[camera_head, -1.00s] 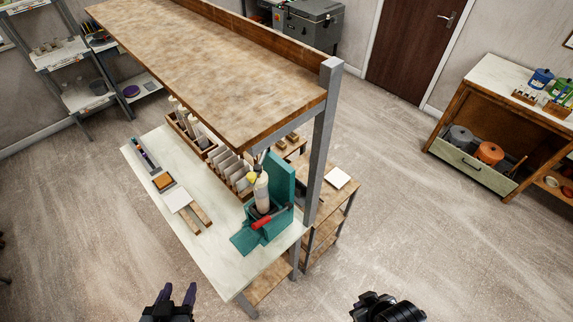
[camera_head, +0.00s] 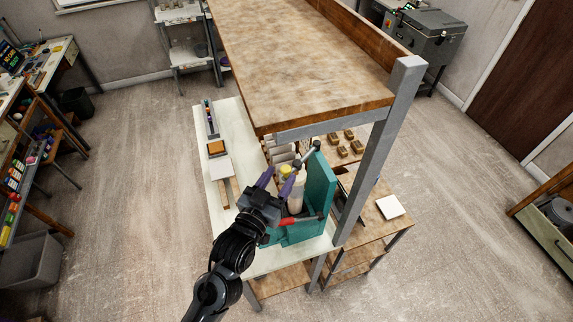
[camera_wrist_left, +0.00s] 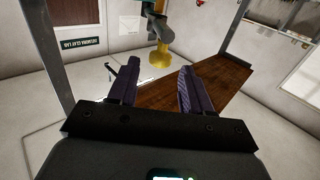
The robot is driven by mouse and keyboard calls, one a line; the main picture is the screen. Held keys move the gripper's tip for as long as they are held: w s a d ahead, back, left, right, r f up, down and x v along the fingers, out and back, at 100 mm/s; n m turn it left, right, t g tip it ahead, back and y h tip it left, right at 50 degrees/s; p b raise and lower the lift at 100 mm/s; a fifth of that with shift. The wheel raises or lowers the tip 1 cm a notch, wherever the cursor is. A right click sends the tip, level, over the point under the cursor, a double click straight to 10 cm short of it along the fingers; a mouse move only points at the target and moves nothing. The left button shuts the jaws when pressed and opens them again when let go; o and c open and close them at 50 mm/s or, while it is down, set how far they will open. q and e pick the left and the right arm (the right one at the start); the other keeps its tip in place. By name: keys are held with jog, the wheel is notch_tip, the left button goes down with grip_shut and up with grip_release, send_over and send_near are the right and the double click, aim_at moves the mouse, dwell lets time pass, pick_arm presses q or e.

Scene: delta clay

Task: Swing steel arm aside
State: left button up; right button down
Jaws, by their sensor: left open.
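A teal press-like stand (camera_head: 320,190) stands on the near end of the pale bench. A short steel arm (camera_head: 306,155) with a dark rounded end shows at its top, close to my gripper. A pale bottle-like cylinder (camera_head: 297,197) with a yellow top stands in the stand, partly hidden by my gripper. A red handle (camera_head: 287,221) is low at the front. My left gripper (camera_head: 281,176) is open, its purple fingers beside the yellow top; contact cannot be told. In the left wrist view, the open fingers (camera_wrist_left: 155,90) point toward a yellow part (camera_wrist_left: 158,56) under a grey part. My right gripper is out of view.
A wooden shelf (camera_head: 300,60) overhangs the bench, with a grey post (camera_head: 380,150) right beside the stand. A lower side table (camera_head: 375,228) holds a white tile (camera_head: 390,207). The floor at left is open.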

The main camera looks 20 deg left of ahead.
aim_at(284, 172)
pick_arm(q)
jog(key=shift+w+d+p, duration=0.2)
jog(key=shift+w+p, duration=0.15)
jog(key=shift+w, duration=1.7)
grip_shut()
